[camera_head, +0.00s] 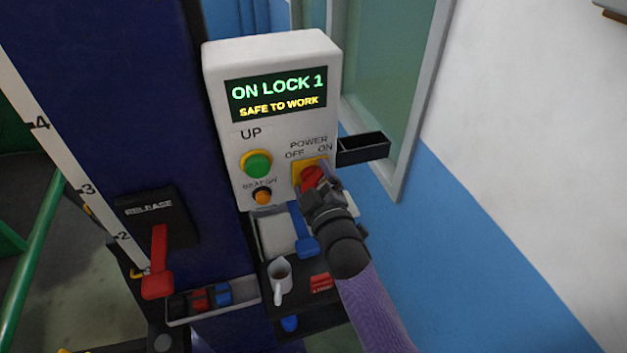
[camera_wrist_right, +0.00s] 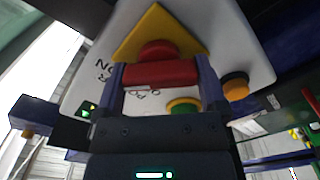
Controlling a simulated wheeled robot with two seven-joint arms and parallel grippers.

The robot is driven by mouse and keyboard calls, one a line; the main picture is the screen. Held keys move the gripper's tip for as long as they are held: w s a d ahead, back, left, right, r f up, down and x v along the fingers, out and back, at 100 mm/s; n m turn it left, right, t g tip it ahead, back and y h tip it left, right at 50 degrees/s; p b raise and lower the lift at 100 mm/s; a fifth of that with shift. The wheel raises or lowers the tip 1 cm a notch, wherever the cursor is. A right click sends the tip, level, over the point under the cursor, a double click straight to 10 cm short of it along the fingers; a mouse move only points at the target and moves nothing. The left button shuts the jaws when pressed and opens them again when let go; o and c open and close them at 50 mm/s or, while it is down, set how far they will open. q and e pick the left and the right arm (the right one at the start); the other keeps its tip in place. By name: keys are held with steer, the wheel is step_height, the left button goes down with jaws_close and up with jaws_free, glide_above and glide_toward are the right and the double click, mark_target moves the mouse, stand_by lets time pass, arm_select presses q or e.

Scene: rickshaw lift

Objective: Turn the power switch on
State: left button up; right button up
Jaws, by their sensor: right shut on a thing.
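The power switch is a red rotary knob (camera_head: 312,178) on a yellow plate (camera_head: 299,168), low on the right of a white control box (camera_head: 272,60). The labels OFF and ON stand above it. The box's display (camera_head: 277,95) reads "ON LOCK 1" and "SAFE TO WORK". My right gripper (camera_head: 322,184) is at the knob, and its arm comes up from below. In the right wrist view my right gripper (camera_wrist_right: 160,85) has one finger on each side of the red knob (camera_wrist_right: 160,70) and is shut on it. My left gripper is not in view.
Left of the knob are a green UP button (camera_head: 257,164) and an orange button (camera_head: 263,196). A red RELEASE lever (camera_head: 157,262) is on the dark blue column. Below the box, a shelf holds a pitcher (camera_head: 280,279). A black holder (camera_head: 363,149) juts out at right.

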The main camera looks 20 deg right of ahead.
steer(key=o, duration=0.9)
steer(key=shift+f, duration=0.15)
steer(key=shift+s, duration=0.2)
steer(key=s, duration=0.9)
steer(key=shift+s+d+b, duration=0.2)
steer(key=shift+s+b, duration=0.1)
steer(key=shift+s, duration=0.05)
